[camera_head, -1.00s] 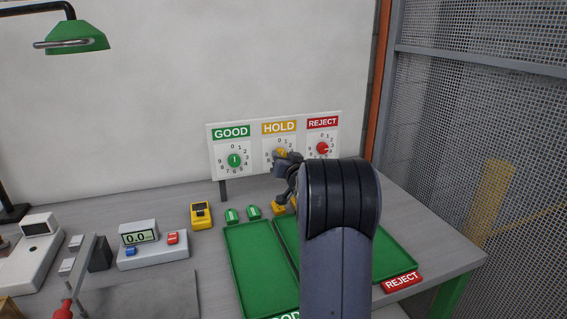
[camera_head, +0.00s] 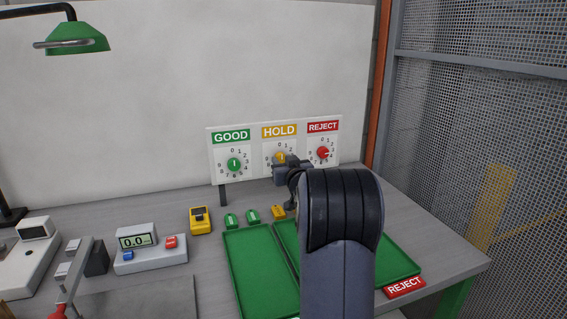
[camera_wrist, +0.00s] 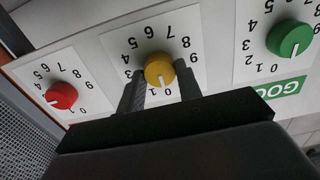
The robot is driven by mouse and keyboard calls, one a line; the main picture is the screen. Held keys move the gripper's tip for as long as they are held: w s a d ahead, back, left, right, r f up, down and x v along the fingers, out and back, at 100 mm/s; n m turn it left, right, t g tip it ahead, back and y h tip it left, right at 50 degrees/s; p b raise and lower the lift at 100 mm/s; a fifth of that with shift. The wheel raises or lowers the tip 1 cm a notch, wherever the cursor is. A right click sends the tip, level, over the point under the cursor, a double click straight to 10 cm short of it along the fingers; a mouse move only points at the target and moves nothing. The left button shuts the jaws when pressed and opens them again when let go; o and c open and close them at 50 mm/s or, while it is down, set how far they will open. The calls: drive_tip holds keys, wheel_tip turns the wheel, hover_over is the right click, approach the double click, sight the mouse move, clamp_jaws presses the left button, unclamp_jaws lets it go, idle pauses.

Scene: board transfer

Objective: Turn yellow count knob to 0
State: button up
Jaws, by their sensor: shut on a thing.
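The yellow knob (camera_head: 281,158) is on the middle dial of the white panel, under the yellow HOLD label (camera_head: 279,130). It also shows in the wrist view (camera_wrist: 159,68), where the picture is upside down. Its pale pointer mark faces the 0 end of the scale, close to the 0. My gripper (camera_wrist: 161,84) is shut on the yellow knob, one dark finger on each side. In the head view my gripper (camera_head: 287,171) looks about level and covers the lower part of the HOLD dial.
The green GOOD knob (camera_head: 234,164) and red REJECT knob (camera_head: 323,152) flank the yellow one closely. Below the panel are small green parts (camera_head: 252,216), a yellow part (camera_head: 278,212) and green trays (camera_head: 254,265). A wire-mesh wall (camera_head: 480,130) stands to the right.

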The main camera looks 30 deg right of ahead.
drive_tip(key=o, duration=1)
drive_tip(key=v, duration=1.1)
drive_tip(key=shift+b, duration=0.35)
drive_tip(key=shift+w, duration=0.15)
drive_tip(key=x, duration=1.1)
drive_tip(key=shift+p, duration=0.4)
